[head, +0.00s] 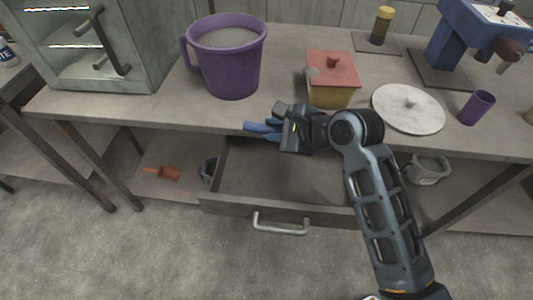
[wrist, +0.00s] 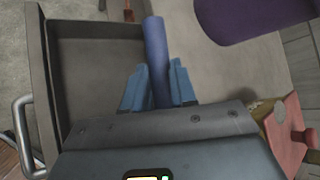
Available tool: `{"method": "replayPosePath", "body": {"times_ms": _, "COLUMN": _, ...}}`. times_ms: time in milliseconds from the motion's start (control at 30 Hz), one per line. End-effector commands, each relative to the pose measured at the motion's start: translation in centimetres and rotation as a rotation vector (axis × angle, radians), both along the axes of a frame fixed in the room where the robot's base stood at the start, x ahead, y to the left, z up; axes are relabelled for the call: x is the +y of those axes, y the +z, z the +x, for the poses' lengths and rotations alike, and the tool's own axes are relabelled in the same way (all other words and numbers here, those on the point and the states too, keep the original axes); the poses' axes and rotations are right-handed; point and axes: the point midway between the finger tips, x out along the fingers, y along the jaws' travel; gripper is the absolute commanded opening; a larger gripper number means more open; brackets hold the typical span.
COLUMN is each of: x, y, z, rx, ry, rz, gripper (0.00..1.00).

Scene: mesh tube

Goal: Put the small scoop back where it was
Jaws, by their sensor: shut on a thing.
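My gripper (head: 262,129) is shut on a blue, rod-like handle (wrist: 156,50), seen between the blue fingers in the wrist view. The handle points away from my wrist; no scoop bowl shows on it, so I cannot tell whether it is the small scoop. My gripper is at the counter's front edge, above the back left of an open drawer (head: 275,179). The drawer's visible floor is bare; my arm hides its right part. An orange scoop-like tool (head: 162,173) lies on the lower shelf, left of the drawer.
A large purple mug (head: 230,70) stands on the counter (head: 150,107) behind my gripper. A red-lidded yellow box (head: 331,80), a round white lid (head: 407,108) and a purple cup (head: 476,107) stand to the right. A dark grey object (head: 208,170) lies beside the drawer.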

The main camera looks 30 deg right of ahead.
Motion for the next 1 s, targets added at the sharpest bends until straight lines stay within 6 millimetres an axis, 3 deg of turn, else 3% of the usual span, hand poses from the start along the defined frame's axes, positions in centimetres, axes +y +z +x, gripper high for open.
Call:
{"method": "replayPosePath", "body": {"times_ms": 200, "x": 0.0, "y": -5.7, "z": -0.1, "rx": 0.006, "ry": -0.001, "rz": 0.003, "gripper": 0.0}}
{"method": "replayPosePath", "body": {"times_ms": 433, "x": 0.0, "y": -10.4, "z": 0.0, "rx": 0.003, "ry": -0.001, "rz": 0.001, "gripper": 0.0}}
{"method": "replayPosePath", "body": {"times_ms": 667, "x": 0.1, "y": -11.9, "z": 0.2, "rx": -0.001, "ry": 0.001, "rz": 0.001, "gripper": 0.0}}
{"method": "replayPosePath", "body": {"times_ms": 900, "x": 1.2, "y": -11.8, "z": 3.7, "rx": -0.002, "ry": 0.001, "rz": 0.001, "gripper": 0.0}}
{"method": "replayPosePath", "body": {"times_ms": 1000, "x": 1.3, "y": -12.8, "z": 3.8, "rx": 0.003, "ry": -0.001, "rz": 0.001, "gripper": 0.0}}
